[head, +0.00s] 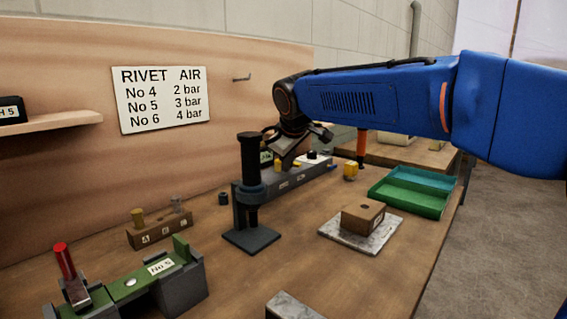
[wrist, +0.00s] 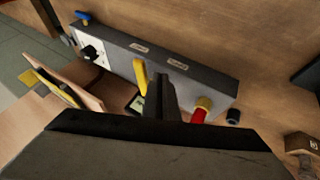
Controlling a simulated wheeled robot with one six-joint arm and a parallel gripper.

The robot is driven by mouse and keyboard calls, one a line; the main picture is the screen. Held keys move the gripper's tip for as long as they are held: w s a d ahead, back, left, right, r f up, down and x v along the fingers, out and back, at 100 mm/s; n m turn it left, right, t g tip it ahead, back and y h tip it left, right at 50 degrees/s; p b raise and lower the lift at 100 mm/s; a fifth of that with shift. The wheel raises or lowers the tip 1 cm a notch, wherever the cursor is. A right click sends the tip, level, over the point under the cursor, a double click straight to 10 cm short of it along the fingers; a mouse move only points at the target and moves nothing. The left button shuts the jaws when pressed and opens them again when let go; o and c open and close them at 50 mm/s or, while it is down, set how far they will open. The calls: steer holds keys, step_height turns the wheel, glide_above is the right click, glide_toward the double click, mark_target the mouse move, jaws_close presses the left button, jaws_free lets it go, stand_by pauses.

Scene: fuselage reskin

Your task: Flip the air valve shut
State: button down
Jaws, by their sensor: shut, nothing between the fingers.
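A long dark grey box (head: 285,182) stands on the bench by the back board. In the wrist view the box (wrist: 185,72) carries a yellow lever (wrist: 140,76), which looks like the valve handle. My gripper (wrist: 160,80) is shut and empty, its dark fingers right beside the lever; I cannot tell whether they touch it. In the head view my gripper (head: 284,164) is low over the box, and yellow (head: 277,163) shows next to it. A black knob on a white plate (wrist: 92,52) sits farther along the box.
A black post on a base (head: 250,238) stands in front of the box. A red and yellow part (wrist: 202,108) is near one box end. A green tray (head: 408,200) and brown block (head: 362,216) are at the right. A green fixture (head: 150,270) is front left.

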steer(key=shift+w+d, duration=0.25)
steer(key=shift+w, duration=0.25)
steer(key=shift+d, duration=0.15)
